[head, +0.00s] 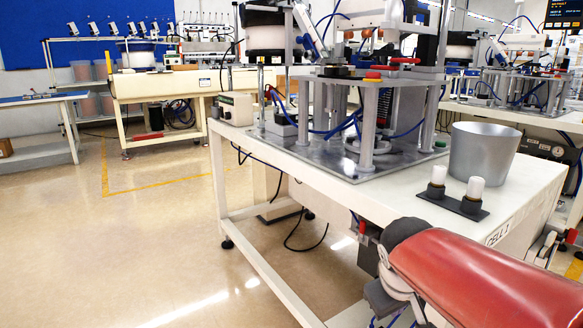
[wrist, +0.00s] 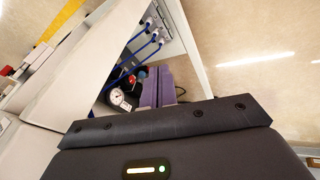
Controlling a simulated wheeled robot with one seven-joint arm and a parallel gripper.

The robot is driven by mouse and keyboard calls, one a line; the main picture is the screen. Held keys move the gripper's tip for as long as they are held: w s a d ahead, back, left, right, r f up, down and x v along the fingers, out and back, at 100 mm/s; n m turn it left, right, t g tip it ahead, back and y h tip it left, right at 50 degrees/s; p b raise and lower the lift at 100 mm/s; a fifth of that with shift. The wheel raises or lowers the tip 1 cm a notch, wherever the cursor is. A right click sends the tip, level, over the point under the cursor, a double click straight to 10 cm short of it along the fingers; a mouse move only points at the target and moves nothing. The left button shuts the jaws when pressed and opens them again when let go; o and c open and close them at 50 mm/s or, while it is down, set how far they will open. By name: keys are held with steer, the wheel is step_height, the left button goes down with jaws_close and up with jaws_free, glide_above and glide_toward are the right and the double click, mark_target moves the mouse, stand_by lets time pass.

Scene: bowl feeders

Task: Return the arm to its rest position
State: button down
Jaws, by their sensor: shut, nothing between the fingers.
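My gripper (wrist: 157,74) shows in the wrist view as two purple fingers side by side beyond the dark gripper body. It is shut with nothing between the fingers. The fingers point toward the underside of a white bench, near a round gauge (wrist: 118,97) and blue hoses (wrist: 150,40); I cannot tell the distance. In the head view my red arm (head: 490,275) is at the lower right, in front of the bench marked CELL 1 (head: 440,195). The fingers cannot be made out there.
On the bench stand a grey bucket (head: 483,152), a dark holder with two white-capped pieces (head: 453,203) and a feeder machine on a metal plate (head: 345,165). Open floor (head: 165,235) lies to the left. Another bench (head: 165,85) is behind.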

steer(key=s+a+r+m+t+y+p, duration=0.1)
steer(key=s+a+m+y, duration=0.1)
steer(key=s, duration=1.1)
steer(key=shift+s+a+m+p, duration=0.15)
steer(key=shift+a+m+p, duration=0.25)
steer(key=shift+a+m, duration=0.4)
steer(key=shift+d+f, duration=0.1)
